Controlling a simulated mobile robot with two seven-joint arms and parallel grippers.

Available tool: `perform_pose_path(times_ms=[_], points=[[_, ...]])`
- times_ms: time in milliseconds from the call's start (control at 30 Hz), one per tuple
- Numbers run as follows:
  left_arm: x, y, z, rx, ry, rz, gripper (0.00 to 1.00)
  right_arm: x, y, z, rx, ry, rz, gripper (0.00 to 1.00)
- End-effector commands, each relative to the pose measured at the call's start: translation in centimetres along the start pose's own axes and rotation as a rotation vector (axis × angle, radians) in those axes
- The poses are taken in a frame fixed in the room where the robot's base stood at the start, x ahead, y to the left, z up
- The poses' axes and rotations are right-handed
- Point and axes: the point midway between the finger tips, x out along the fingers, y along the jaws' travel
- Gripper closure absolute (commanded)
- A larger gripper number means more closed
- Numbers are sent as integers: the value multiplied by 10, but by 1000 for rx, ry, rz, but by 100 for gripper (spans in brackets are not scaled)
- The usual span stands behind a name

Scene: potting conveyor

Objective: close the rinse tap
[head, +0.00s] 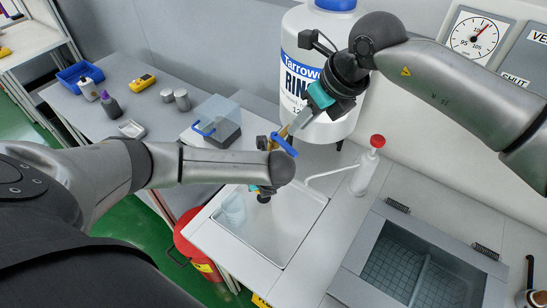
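The rinse tap (284,145) has a blue lever and a brass-coloured body, low at the front of the large white rinse tank (298,72). The lever slants down to the right; I cannot tell from it whether the tap is open. My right gripper (305,116) reaches down from the upper right, with its tip close to the brass part and lever. I cannot tell whether it touches them or how far its fingers are apart. My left gripper (262,193) hangs over the white sink (283,222), largely hidden by its own wrist.
A pale cup (233,208) stands in the sink. A white bottle with a red cap (367,166) and thin spout stands right of it. A grey basin (420,265) is at lower right. A clear-lidded box (215,120) is left of the tap.

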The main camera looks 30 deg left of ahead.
Motion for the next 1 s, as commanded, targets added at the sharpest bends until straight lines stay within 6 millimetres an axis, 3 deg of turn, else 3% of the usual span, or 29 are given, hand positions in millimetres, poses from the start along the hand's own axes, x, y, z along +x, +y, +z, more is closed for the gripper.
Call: perform_pose_path(times_ms=[200,400,667,867,1000], points=[[0,0,0,0,0,0,100,19,52,9,67,-203,310,100],[0,0,0,0,0,0,100,14,77,23,191,-456,544,100],[0,0,0,0,0,0,100,4,67,25,443,-775,710,100],[0,0,0,0,0,0,100,13,47,4,691,-957,757,100],[0,0,0,0,0,0,100,26,31,-22,887,-1053,749,100]])
